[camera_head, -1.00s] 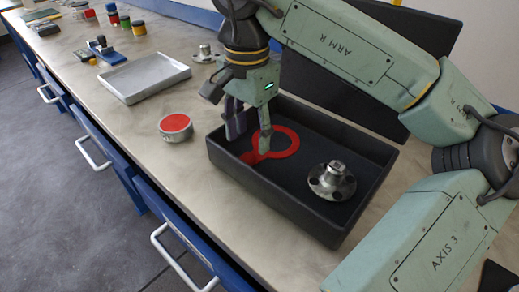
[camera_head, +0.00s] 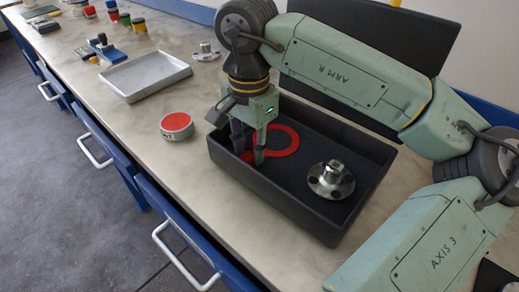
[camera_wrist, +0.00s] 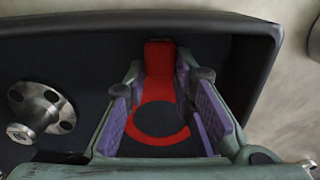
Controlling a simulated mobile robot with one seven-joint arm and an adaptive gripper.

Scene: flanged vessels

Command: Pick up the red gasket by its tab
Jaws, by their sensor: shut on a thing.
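The red gasket (camera_head: 288,142) lies in the black box (camera_head: 285,218), its ring flat on the floor as far as I can see. Its tab reaches the box's near-left end in the head view. In the wrist view the gasket (camera_wrist: 158,90) runs between my fingers, with the tab's end block (camera_wrist: 159,54) standing at the tips. My gripper (camera_head: 250,157) points down into the box and is shut on the tab. It also shows in the wrist view (camera_wrist: 160,72). In the head view the fingers hide most of the tab.
A metal flanged part (camera_head: 331,180) stands in the box, right of the gasket. A red-topped round tin (camera_head: 177,126) and a silver tray (camera_head: 147,76) are on the bench to the left, with another flanged part (camera_head: 206,52) behind.

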